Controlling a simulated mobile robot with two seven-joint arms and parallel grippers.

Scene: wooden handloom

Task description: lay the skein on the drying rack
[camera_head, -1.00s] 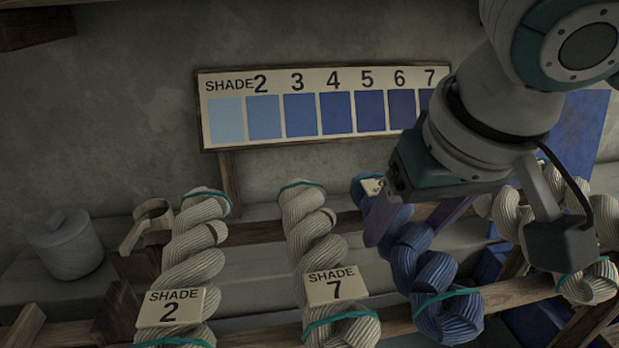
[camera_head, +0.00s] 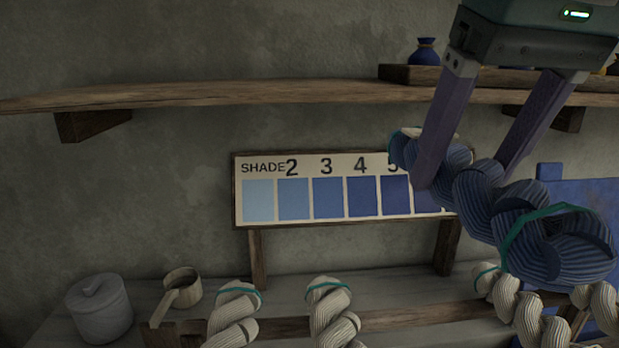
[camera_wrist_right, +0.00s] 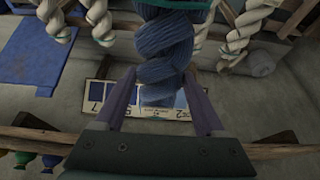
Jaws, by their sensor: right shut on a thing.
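My right gripper (camera_head: 466,172) is shut on the dark blue twisted skein (camera_head: 545,240), with one finger on each side of it. The skein has a teal tie near its lower right end and hangs in the air, in front of the shade board. In the right wrist view the skein (camera_wrist_right: 165,45) runs up from between the fingers of the gripper (camera_wrist_right: 160,80). A wooden rack rail (camera_head: 395,320) with cream skeins over it shows low in the head view. The rest of the rack is cut off below. My left gripper is out of view.
The shade board (camera_head: 300,197) stands behind the skein, partly covered. Cream skeins (camera_head: 233,318) hang along the rail. A lidded pot (camera_head: 100,308) and a dipper (camera_head: 182,288) stand at the left.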

